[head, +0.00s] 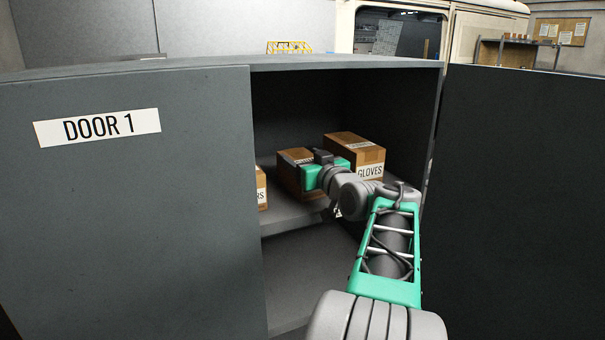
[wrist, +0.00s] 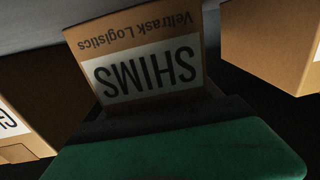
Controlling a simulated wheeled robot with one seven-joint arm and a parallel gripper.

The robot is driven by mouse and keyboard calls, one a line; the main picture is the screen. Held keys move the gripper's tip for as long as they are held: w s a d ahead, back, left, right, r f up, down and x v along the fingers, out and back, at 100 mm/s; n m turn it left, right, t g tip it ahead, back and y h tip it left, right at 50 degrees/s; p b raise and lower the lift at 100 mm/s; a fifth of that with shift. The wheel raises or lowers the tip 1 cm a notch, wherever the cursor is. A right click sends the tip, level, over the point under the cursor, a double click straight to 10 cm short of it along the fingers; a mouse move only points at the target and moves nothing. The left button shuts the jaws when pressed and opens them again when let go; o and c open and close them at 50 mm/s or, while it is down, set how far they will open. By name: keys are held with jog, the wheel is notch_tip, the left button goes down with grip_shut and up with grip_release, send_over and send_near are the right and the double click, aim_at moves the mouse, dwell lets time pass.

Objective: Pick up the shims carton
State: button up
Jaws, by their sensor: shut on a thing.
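The shims carton (head: 288,178) is a brown box on the cabinet shelf, between two other cartons. Its white SHIMS label (wrist: 147,75) faces the wrist camera and appears upside down there. My gripper (head: 314,170) is at its front and is shut on it. In the wrist view the green gripper body (wrist: 180,152) fills the bottom and the fingertips are hard to make out. The arm hides part of the carton's front in the head view. I cannot tell whether the carton is clear of the shelf.
The gloves carton (head: 368,173) stands close on the right. Another carton (head: 261,188) is on the left, partly hidden by the panel marked DOOR 1 (head: 190,200). A dark open door (head: 520,190) bounds the right side. The cabinet top (head: 350,62) is overhead.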

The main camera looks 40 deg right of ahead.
jog(key=c, duration=1.3)
jog(key=shift+r, duration=0.15)
grip_shut()
jog(key=shift+r, duration=0.15)
